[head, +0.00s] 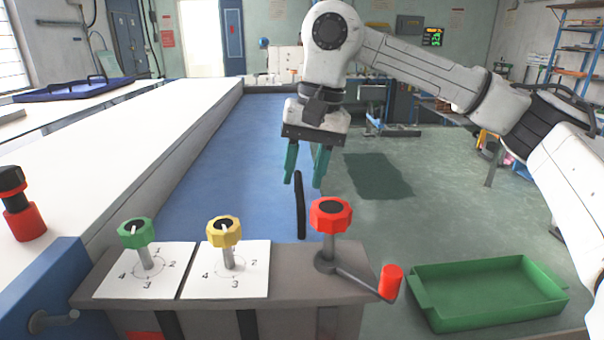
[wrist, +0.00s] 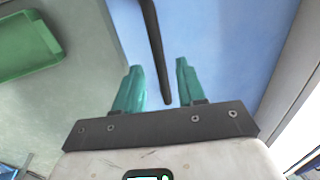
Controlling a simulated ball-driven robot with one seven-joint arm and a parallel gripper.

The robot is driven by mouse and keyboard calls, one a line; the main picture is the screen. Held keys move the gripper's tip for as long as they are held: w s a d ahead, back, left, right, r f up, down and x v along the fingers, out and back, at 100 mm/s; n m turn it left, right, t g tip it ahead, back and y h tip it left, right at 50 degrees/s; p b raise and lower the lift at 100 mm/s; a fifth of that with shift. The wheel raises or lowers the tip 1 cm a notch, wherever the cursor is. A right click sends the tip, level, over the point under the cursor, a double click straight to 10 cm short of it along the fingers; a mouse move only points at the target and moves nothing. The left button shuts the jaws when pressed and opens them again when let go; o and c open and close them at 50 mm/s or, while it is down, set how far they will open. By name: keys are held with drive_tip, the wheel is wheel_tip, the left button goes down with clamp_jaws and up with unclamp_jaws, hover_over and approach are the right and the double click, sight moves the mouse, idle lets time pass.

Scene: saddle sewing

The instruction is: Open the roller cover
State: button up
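My gripper (head: 303,184) points down with its two teal fingers apart, holding nothing. A slim black bar (head: 301,212) rises behind the grey control box, with its upper end near the fingertips in the head view. In the wrist view the bar (wrist: 154,45) passes through the gap between the open fingers (wrist: 160,68); I cannot tell its depth between them. The bar looks like a handle, and a long blue surface (head: 245,150) lies behind it. I cannot tell for certain which part is the roller cover.
The grey control box (head: 290,285) carries a green knob (head: 138,233), a yellow knob (head: 223,231) and a red knob (head: 331,215), plus a red-handled crank (head: 391,282). A green tray (head: 415,295) sits at the right. A long white table (head: 130,135) runs along the left.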

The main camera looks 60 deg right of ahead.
drive_tip(key=shift+w+a+f, duration=0.1)
drive_tip(key=shift+a+f, duration=0.05)
drive_tip(key=shift+f, duration=0.6)
drive_tip(key=shift+c, duration=0.3)
clamp_jaws()
